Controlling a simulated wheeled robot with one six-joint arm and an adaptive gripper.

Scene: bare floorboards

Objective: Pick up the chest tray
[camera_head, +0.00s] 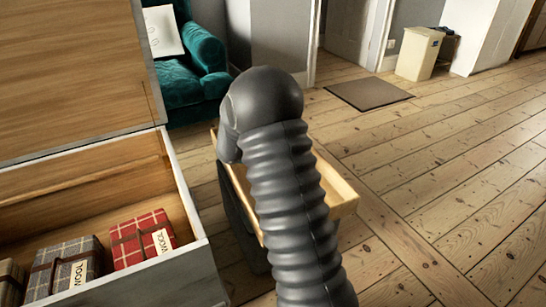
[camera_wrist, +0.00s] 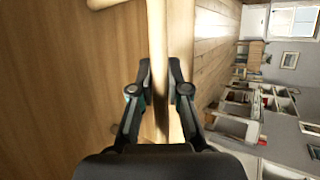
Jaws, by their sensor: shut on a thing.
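The chest tray (camera_head: 345,207) is a shallow light-wood tray. In the head view it is behind my dark ribbed arm, which hides its middle, and it is held clear of the chest, to its right. In the wrist view, my gripper (camera_wrist: 161,85) is shut on the tray's thin wall (camera_wrist: 157,45), one finger on each side. The tray's broad brown panel fills the left of that view. My gripper's fingers are hidden in the head view.
The open chest (camera_head: 190,205) stands at the left with its lid (camera_head: 70,70) raised. It holds red (camera_head: 135,235) and grey (camera_head: 65,265) plaid wool bundles. A teal armchair (camera_head: 190,80) is behind. A doormat (camera_head: 368,93) and cream bin (camera_head: 418,55) are farther off. Floorboards at the right are clear.

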